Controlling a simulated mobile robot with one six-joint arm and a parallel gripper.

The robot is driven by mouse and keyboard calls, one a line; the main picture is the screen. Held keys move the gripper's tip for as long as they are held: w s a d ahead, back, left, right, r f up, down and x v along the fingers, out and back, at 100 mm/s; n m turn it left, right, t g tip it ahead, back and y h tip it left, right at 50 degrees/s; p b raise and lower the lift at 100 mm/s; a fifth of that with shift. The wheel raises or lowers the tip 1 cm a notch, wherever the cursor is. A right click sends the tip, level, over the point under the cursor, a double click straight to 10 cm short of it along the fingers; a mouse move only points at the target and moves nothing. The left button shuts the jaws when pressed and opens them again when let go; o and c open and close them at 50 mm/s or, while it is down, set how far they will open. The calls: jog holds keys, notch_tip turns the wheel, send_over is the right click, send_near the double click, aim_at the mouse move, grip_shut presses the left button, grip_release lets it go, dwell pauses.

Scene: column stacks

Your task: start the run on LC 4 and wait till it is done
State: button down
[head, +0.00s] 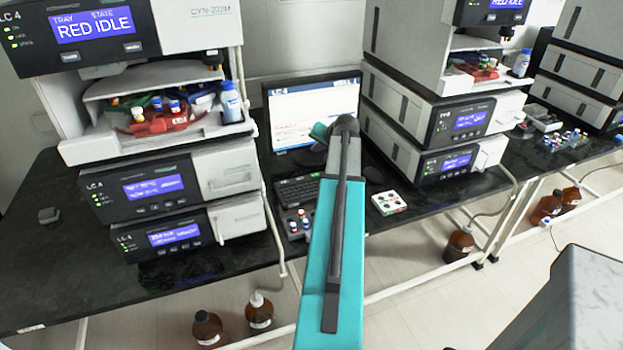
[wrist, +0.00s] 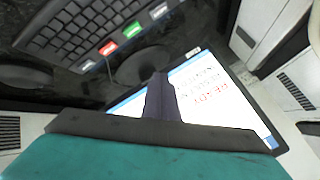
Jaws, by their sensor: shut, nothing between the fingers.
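The LC 4 stack (head: 155,185) stands at the left in the head view. Its top display (head: 92,25) reads TRAY RED, STATE IDLE. A red tray (head: 165,122) with vials sits in its open bay. The monitor (head: 325,105) stands right of the stack, headed LC-4, with red text; its screen also shows in the wrist view (wrist: 225,100). The keyboard (head: 297,190) lies before it. In the wrist view, a red key (wrist: 108,48), a green key (wrist: 132,30) and pale keys line the keyboard's edge. My gripper (wrist: 160,80) is shut and empty, over the monitor's lower edge in that view.
A second instrument stack (head: 440,120) stands right of the monitor. A small vial rack (head: 297,222) and a white tray (head: 388,203) lie near the bench's front edge. Brown bottles (head: 207,328) stand on the floor.

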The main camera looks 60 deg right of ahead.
jog(key=shift+f, duration=0.15)
dwell(0.3)
jog(key=b, duration=0.5)
send_over(317, 178)
jog(key=shift+a+f, duration=0.1)
jog(key=shift+f, duration=4.2)
jog(key=shift+f+b, duration=0.4)
jog(key=shift+f, duration=0.45)
jog(key=shift+r, duration=0.1)
jog(key=shift+r+p, duration=0.4)
jog(key=shift+r, duration=0.4)
jog(key=shift+r, duration=0.1)
jog(key=shift+r+p, duration=1.3)
jog(key=shift+r, duration=1.1)
